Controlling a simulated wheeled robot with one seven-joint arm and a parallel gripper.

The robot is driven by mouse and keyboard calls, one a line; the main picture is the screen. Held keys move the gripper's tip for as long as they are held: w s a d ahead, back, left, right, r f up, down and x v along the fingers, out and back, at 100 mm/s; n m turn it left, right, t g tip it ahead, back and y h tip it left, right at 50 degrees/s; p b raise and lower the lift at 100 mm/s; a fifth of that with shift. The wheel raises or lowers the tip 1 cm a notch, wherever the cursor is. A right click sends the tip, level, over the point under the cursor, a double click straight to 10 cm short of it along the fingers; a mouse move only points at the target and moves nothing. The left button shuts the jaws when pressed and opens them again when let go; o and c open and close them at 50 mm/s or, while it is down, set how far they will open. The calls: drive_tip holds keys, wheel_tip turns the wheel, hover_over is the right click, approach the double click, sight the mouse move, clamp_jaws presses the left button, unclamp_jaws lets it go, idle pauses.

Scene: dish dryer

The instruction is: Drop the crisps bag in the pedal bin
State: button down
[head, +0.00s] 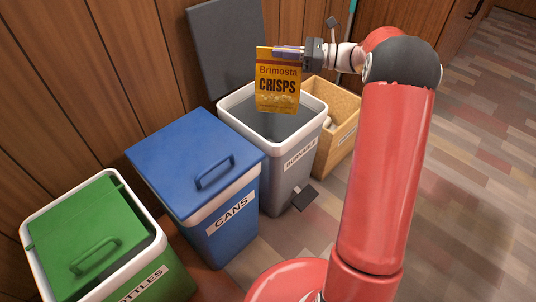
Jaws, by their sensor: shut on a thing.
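The crisps bag (278,88) is orange-yellow, marked "Brimosta CRISPS", and hangs upright. My gripper (289,52) is shut on its top edge, with the bag below the fingers. The grey pedal bin (277,160), labelled "BURNABLE", stands with its dark lid (233,45) raised at the back. Its pedal (304,197) is at the front near the floor. In the picture the bag overlaps the bin's open mouth, and its lower edge shows against the opening. How high the bag is above the rim is hard to tell.
A blue bin (207,190) labelled "CANS" and a green bin (97,238) labelled "BOTTLES" stand to the left, both lidded. An open tan box (341,135) with something pale inside stands right of the pedal bin. Wooden panelling is behind; clear floor lies at the right.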

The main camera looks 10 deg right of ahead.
drive_tip(key=c, duration=1.5)
unclamp_jaws()
drive_tip(key=shift+d, duration=0.1)
drive_tip(key=p+v, duration=0.1)
drive_tip(key=v, duration=0.6)
drive_tip(key=shift+d, duration=0.3)
drive_tip(key=shift+s, duration=0.1)
